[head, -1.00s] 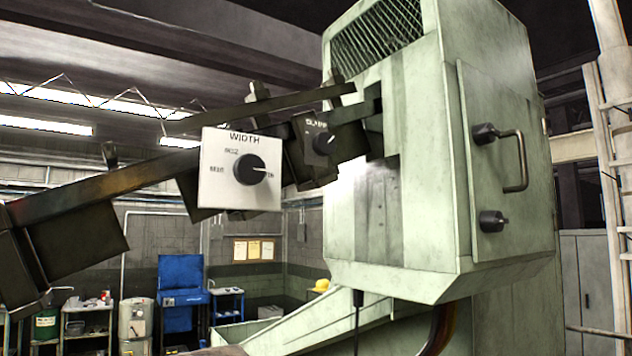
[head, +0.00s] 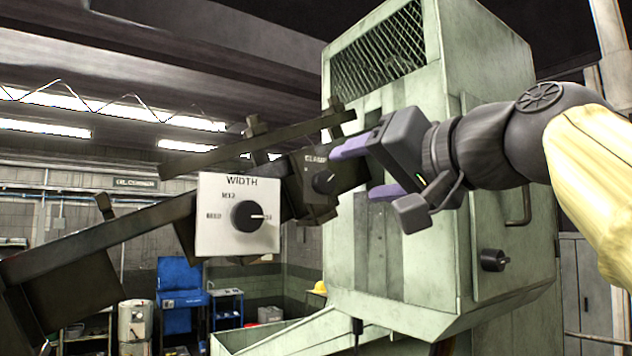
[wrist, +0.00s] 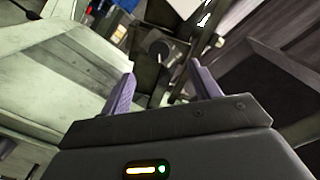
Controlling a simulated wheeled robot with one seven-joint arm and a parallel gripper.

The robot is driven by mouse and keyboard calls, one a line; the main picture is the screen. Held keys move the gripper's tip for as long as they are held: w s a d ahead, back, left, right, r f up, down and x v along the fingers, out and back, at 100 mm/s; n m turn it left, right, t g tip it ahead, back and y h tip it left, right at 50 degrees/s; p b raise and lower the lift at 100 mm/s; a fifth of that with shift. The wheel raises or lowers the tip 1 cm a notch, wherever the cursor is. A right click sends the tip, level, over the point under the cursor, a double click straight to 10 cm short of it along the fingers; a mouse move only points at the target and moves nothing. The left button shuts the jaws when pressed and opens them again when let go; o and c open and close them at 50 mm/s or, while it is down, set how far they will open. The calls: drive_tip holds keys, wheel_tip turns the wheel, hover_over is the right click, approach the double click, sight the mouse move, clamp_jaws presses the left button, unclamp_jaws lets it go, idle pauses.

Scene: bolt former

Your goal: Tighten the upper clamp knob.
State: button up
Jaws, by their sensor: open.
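The clamp knob (head: 323,180) is a small black round knob with a pale pointer line. It sits on a dark box with a partly legible "CLAMP" label, on the sloping rail where it meets the green machine. My gripper (head: 352,172) has two purple fingers, spread open and empty. It reaches in from the right, its fingertips just right of the knob and apart from it in the picture. In the wrist view a dark round knob (wrist: 160,47), seemingly the same one, lies beyond the gap between the fingers. I see only one knob with a clamp label.
A white WIDTH panel (head: 238,238) with a larger black dial (head: 247,216) hangs lower left on the rail (head: 100,232). A narrow upper bar (head: 265,140) runs above the knob box. The green machine body (head: 350,250) stands close behind my gripper.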

sight(327, 182)
drive_tip(key=p+x, duration=0.4)
drive_tip(key=x, duration=0.5)
drive_tip(key=shift+r, duration=0.15)
drive_tip(key=m+p, duration=0.1)
drive_tip(key=m, duration=0.1)
drive_tip(key=m+p, duration=0.2)
drive_tip(key=shift+s+d+r+m, duration=0.1)
drive_tip(key=shift+d+m, duration=0.15)
drive_tip(key=shift+m, duration=0.15)
drive_tip(key=shift+s+m+p, duration=0.3)
drive_tip(key=shift+m+p, duration=0.2)
drive_tip(key=shift+m, duration=0.6)
drive_tip(key=shift+a+m, duration=0.1)
drive_tip(key=shift+m, duration=0.6)
drive_tip(key=shift+w+f+m+p, duration=0.1)
drive_tip(key=shift+f+m+p, duration=0.1)
drive_tip(key=shift+m, duration=0.45)
drive_tip(key=shift+w+f+m+p, duration=0.1)
drive_tip(key=shift+m+p, duration=0.05)
drive_tip(key=shift+m, duration=0.5)
